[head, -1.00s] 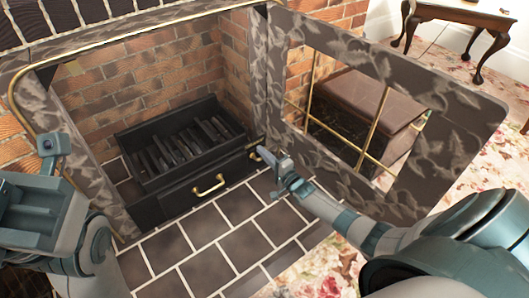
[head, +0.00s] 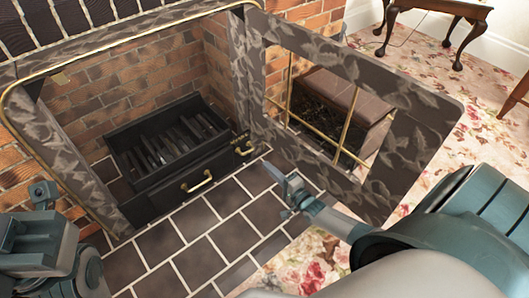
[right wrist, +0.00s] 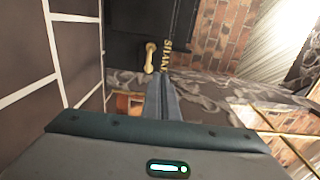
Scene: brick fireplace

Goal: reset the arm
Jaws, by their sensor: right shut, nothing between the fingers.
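My right gripper (head: 272,170) is shut and empty above the floor tiles, in front of the open fireplace door. In the right wrist view its fingers (right wrist: 163,88) are together, pointing toward the dark drawer front. The small brass handle (head: 243,150) near the grate's right end is beyond the fingertips and apart from them; it also shows in the right wrist view (right wrist: 150,56). Part of my left arm (head: 40,240) shows at the left edge; whether its jaws are open or shut cannot be seen.
A black grate (head: 165,145) with a brass drawer handle (head: 197,183) stands in the brick fireplace. The marbled door (head: 420,150) with a window stands open on the right, close to my right arm. Tiled hearth (head: 200,235) in front is clear. A small wooden table (head: 455,10) stands at the back.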

